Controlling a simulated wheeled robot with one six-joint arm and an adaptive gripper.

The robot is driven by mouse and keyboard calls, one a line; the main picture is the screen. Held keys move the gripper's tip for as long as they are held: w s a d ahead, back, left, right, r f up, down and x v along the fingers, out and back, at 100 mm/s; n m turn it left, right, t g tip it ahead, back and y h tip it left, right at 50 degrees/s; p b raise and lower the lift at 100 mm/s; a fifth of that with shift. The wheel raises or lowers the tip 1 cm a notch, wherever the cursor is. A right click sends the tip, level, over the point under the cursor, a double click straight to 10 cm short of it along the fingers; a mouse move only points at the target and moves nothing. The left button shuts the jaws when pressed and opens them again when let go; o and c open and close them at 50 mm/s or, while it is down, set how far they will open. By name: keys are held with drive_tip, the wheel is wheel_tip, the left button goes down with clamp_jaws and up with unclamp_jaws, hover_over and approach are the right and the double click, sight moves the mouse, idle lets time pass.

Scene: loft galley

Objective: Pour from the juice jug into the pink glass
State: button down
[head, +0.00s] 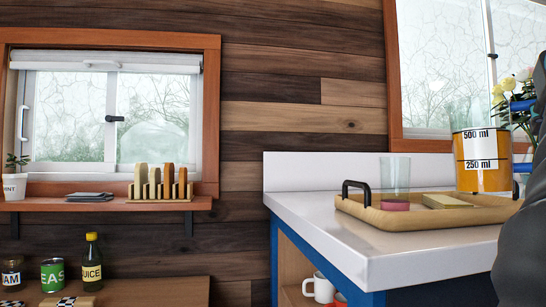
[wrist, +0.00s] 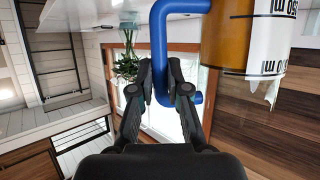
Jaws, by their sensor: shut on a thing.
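The juice jug (head: 482,181) is upright, with orange juice and white 500 ml and 250 ml marks. Its blue handle (head: 522,105) is on the right. The wrist view shows the jug (wrist: 229,45) upside down, at upper right. My gripper (wrist: 160,75) is shut on the blue handle (wrist: 180,7). In the head view my dark arm covers the right edge and the fingers are mostly hidden. The pink glass (head: 395,174) looks clear with a pink bottom and stands upright on the tray, left of the jug. I cannot tell whether the jug's base touches the tray.
The wooden tray (head: 380,216) with a black handle lies on the white counter (head: 318,212). A flat tan block (head: 446,201) lies on it, right of the glass. Flowers (head: 510,88) stand behind the jug. A shelf (head: 100,204) and jars are far left.

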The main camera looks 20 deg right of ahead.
drive_tip(key=w+a+r+n+g+h+p, duration=0.1)
drive_tip(key=w+a+r+n+g+p, duration=0.1)
drive_tip(key=w+a+r+n+p, duration=0.1)
drive_tip(key=shift+w+r+n+g+h, duration=0.35)
drive_tip(key=shift+w+r+n, duration=0.25)
drive_tip(key=shift+w+r, duration=0.45)
drive_tip(key=shift+w+a+r, duration=0.15)
drive_tip(key=shift+w+a, duration=0.05)
drive_tip(key=shift+a, duration=0.05)
idle(0.4)
drive_tip(key=shift+w+a+r+n+g+h, duration=0.25)
drive_tip(key=shift+w+a+n+g+h, duration=0.1)
drive_tip(key=shift+w+n+g, duration=0.25)
drive_tip(key=shift+w+a+r+n+g+h, duration=0.2)
drive_tip(key=shift+w+a+n+g+h, duration=0.15)
drive_tip(key=shift+w+n, duration=0.3)
idle(4.0)
drive_tip(key=shift+s, duration=0.1)
drive_tip(key=shift+s+d+f+m+t+y, duration=0.25)
drive_tip(key=shift+s+d+m+t+y, duration=0.1)
drive_tip(key=shift+s+m, duration=0.2)
drive_tip(key=shift+s+d+f+m+t+y, duration=0.2)
drive_tip(key=shift+s+d+m+t+y, duration=0.15)
drive_tip(key=shift+s, duration=0.2)
